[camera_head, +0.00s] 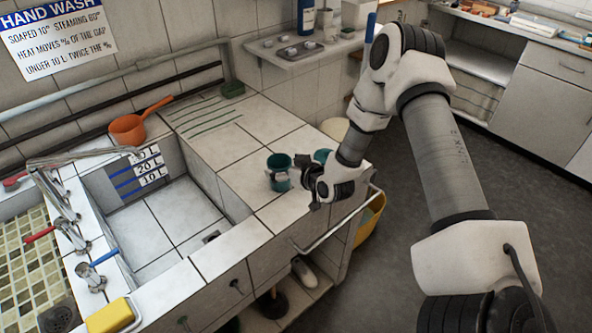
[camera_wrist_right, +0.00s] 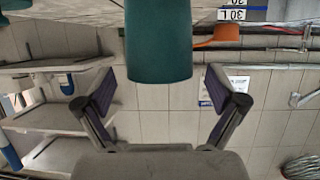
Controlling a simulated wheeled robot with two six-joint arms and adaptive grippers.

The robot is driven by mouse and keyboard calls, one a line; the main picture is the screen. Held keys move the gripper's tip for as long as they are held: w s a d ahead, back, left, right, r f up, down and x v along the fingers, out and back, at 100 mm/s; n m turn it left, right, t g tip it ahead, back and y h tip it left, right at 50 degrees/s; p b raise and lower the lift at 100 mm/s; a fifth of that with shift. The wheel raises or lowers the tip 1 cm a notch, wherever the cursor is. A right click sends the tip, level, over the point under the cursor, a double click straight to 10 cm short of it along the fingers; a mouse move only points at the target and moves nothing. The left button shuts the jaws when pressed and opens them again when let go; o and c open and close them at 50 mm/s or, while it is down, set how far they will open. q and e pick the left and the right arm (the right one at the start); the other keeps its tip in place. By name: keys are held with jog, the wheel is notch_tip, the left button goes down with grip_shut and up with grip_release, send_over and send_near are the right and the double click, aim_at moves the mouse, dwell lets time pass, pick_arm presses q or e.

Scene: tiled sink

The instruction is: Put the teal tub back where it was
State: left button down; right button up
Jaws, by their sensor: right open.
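A teal tub (camera_head: 280,163) stands on the white tiled counter to the right of the sink basin. My right gripper (camera_head: 293,178) is at it, with its fingers open. In the right wrist view the teal tub (camera_wrist_right: 158,45) lies between the two spread fingers (camera_wrist_right: 158,88), with a visible gap on each side. A second teal object (camera_head: 322,155) shows just behind my right wrist, partly hidden by it. Part of a teal thing also shows at the top left corner of the wrist view. My left gripper is not in view.
The sink basin (camera_head: 168,225) is open to the left, with an orange dipper (camera_head: 127,130) on its back ledge. A metal rail (camera_head: 335,228) runs along the counter's front edge. A yellow bucket (camera_head: 370,218) stands below, right. Counter behind the tub is mostly clear.

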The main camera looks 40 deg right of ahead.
jog(key=v, duration=0.9)
jog(key=s+a+f+g+y, duration=0.1)
jog(key=s+a+f+g, duration=0.6)
jog(key=s+a+f, duration=0.5)
jog(key=s+a+f+g, duration=0.1)
jog(key=s+f+g, duration=0.2)
jog(key=s, duration=0.4)
jog(key=s+a+f+g+h, duration=0.1)
jog(key=s+f+g, duration=0.2)
jog(key=s+f, duration=0.2)
jog(key=s, duration=0.3)
jog(key=shift+m+g, duration=0.3)
jog(key=shift+w+a, duration=0.1)
jog(key=shift+w, duration=0.05)
